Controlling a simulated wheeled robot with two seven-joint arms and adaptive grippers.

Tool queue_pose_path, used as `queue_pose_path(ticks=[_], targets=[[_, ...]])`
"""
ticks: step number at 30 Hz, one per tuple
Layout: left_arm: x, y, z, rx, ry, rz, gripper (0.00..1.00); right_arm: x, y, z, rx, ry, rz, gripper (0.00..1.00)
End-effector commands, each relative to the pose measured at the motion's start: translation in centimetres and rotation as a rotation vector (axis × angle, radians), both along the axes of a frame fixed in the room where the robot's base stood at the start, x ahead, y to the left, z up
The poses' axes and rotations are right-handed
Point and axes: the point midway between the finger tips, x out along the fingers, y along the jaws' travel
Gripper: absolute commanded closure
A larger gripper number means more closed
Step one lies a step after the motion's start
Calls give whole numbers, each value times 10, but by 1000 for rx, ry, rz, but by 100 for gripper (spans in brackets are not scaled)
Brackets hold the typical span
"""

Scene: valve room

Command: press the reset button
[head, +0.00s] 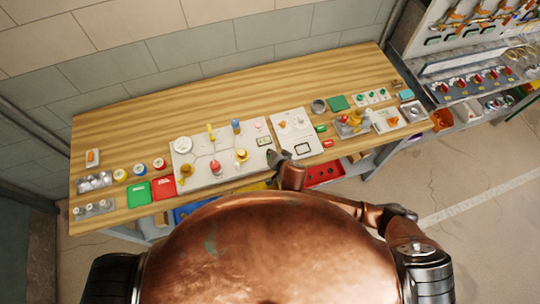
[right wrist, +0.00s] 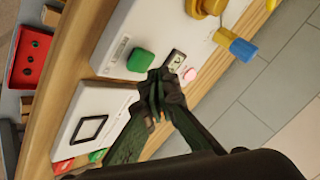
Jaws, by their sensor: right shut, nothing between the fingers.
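A white valve panel (head: 200,172) lies on the wooden bench; it also shows in the right wrist view (right wrist: 125,28). Near its right end are a green square button (right wrist: 140,60), a small display (right wrist: 176,60) and a round pink button (right wrist: 189,75). I cannot read which is labelled reset. In the head view the pink button (head: 258,126) and display (head: 263,141) show, while the green button is hidden by my gripper. My right gripper (head: 275,154) is shut and empty over this end; its fingertips (right wrist: 158,86) appear beside the green button. Contact cannot be told. My left gripper is out of view.
The panel carries a red knob (head: 215,167), yellow valves (head: 241,155) and a blue-topped handle (head: 236,126). A second white panel (head: 290,122) lies close on the right. Green (head: 138,192) and red (head: 163,187) boxes stand left. Bare wood (head: 130,125) runs along the back.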

Motion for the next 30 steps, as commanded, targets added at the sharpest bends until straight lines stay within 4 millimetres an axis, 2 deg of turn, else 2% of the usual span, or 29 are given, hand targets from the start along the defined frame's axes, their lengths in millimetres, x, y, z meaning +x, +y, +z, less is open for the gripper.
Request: queue_pose_path(ticks=[30], targets=[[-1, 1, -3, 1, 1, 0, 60, 0, 0, -9, 0, 0, 0, 100]])
